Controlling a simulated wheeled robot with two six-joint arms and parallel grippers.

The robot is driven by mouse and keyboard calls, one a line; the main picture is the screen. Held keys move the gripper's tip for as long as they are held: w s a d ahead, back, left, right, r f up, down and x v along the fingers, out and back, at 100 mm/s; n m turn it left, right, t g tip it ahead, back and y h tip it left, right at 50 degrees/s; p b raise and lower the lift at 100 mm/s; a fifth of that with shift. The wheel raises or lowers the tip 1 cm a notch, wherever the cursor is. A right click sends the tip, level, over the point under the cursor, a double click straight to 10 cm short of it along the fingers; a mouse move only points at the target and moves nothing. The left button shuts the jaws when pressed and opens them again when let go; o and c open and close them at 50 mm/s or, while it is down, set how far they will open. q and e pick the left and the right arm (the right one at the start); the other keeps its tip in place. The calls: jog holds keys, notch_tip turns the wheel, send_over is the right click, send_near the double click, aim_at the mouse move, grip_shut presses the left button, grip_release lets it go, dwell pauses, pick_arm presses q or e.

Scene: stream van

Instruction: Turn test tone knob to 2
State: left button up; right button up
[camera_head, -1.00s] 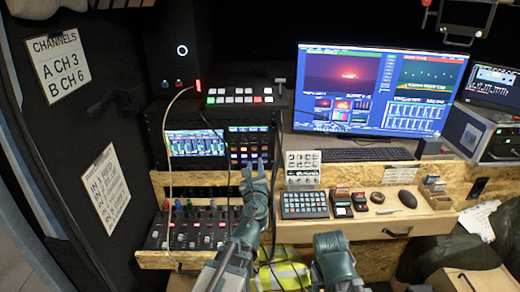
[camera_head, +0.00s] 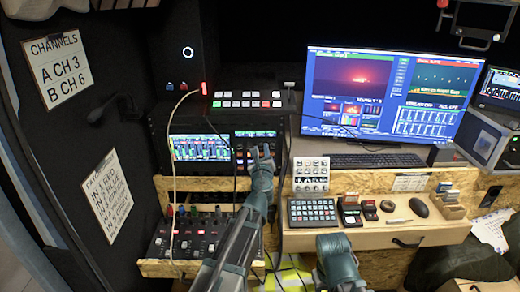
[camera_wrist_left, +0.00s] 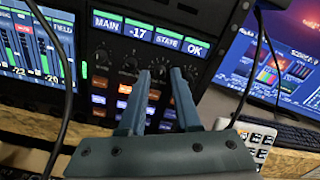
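A row of small dark knobs (camera_wrist_left: 129,64) sits under the green readouts "MAIN -17 STATE OK" (camera_wrist_left: 150,32) on the black rack panel (camera_head: 240,148). I cannot read which is the test tone knob, nor any dial marks. My left gripper (camera_head: 263,152) is in front of this panel in the head view. In the left wrist view its two fingers (camera_wrist_left: 160,72) are apart, with the tips around the height of the knob row and a knob partly visible between them. I cannot tell whether they touch it. My right gripper (camera_head: 335,243) is low in the head view, its fingers unclear.
Lit buttons (camera_wrist_left: 98,99) sit below the knobs. Dark cables (camera_wrist_left: 55,70) hang near the panel, and a pale cable (camera_head: 174,150) hangs at its left. A mixer (camera_head: 192,240) stands below. The monitor (camera_head: 385,95) and a keypad (camera_head: 315,212) are to the right.

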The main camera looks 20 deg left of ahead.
pick_arm(q)
jog(key=shift+w, duration=0.2)
grip_shut()
dwell(0.3)
